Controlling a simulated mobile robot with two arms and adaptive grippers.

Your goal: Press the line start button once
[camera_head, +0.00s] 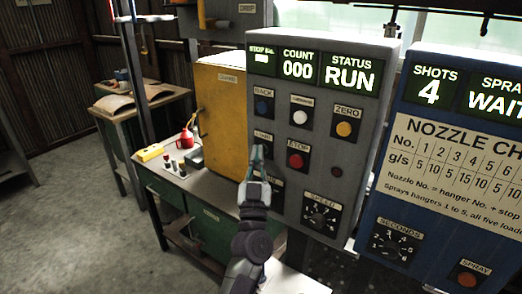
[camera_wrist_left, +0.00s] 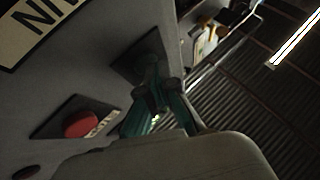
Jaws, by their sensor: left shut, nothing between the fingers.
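The grey control panel (camera_head: 350,130) faces me, with a status display (camera_head: 348,73) that reads RUN and a count of 000. My left gripper (camera_head: 257,152) is shut and empty, with its tips at the left button position of the second row, beside the red STOP button (camera_head: 295,160). The button there is hidden behind the fingers, and its label is too small to read surely. In the left wrist view the teal fingertips (camera_wrist_left: 151,70) are at a dark button plate (camera_wrist_left: 136,58); contact cannot be told. The red button (camera_wrist_left: 80,124) is beside them. My right gripper is out of view.
Blue, white and yellow buttons (camera_head: 344,129) sit in the row above, and a speed dial (camera_head: 320,215) below. A blue spray panel (camera_head: 440,190) stands right. A green bench (camera_head: 205,217) with a yellow cabinet (camera_head: 222,110) stands left.

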